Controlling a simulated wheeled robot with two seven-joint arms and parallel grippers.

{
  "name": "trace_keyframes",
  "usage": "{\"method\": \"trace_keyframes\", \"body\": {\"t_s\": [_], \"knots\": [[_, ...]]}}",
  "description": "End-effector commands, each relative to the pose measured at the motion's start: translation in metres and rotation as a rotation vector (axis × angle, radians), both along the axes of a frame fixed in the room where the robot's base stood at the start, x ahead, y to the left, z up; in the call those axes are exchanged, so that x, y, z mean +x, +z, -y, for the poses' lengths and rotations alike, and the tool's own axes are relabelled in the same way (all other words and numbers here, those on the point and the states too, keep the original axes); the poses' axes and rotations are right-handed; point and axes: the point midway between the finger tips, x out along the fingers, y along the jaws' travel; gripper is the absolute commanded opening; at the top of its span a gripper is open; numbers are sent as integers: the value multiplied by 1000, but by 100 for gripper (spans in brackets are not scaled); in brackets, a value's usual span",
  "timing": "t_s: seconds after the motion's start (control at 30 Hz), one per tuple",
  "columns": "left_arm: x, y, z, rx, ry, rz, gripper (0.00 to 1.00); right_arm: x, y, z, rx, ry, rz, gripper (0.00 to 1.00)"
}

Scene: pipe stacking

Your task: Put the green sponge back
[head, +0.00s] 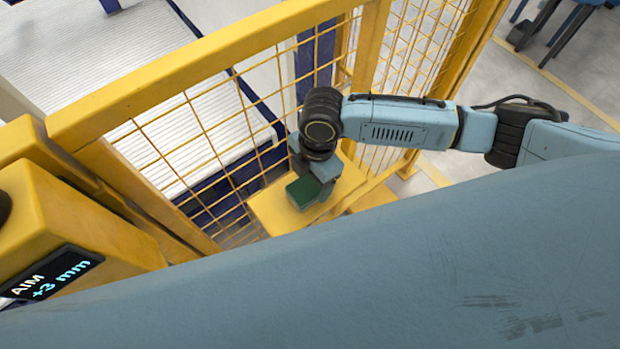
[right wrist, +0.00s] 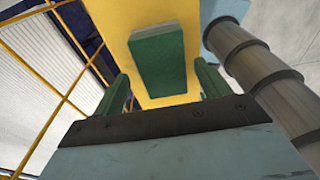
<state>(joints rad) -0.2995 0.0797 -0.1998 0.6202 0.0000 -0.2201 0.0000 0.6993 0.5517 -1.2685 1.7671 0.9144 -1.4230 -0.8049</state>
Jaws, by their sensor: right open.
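The green sponge (head: 303,193) lies flat on a small yellow shelf (head: 270,211) at the fence. It also shows in the right wrist view (right wrist: 157,58), beyond and between the fingers. My right gripper (head: 318,187) is over the shelf, close to the sponge and partly hidden by its own wrist. In the right wrist view the two green fingers of my right gripper (right wrist: 161,76) are apart, one to each side of the sponge's near end. They do not visibly press on it. My left gripper is not in view.
A yellow mesh fence (head: 215,135) stands behind the shelf, with a white slatted conveyor (head: 90,75) beyond. A yellow post with a display (head: 52,272) is at left. A grey stepped cylinder (right wrist: 268,75) is close to the right finger in the wrist view.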

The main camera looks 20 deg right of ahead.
Motion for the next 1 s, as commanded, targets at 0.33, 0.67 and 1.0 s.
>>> {"method": "trace_keyframes", "body": {"t_s": [0.33, 0.67, 1.0], "knots": [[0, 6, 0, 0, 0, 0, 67, 4, 74, 9, 1, 0, 4, 76], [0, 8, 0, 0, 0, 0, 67, 4, 101, 12, 1, 0, 0, 76], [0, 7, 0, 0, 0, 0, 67, 3, 100, 10, 7, -6, 0, 76]]}}
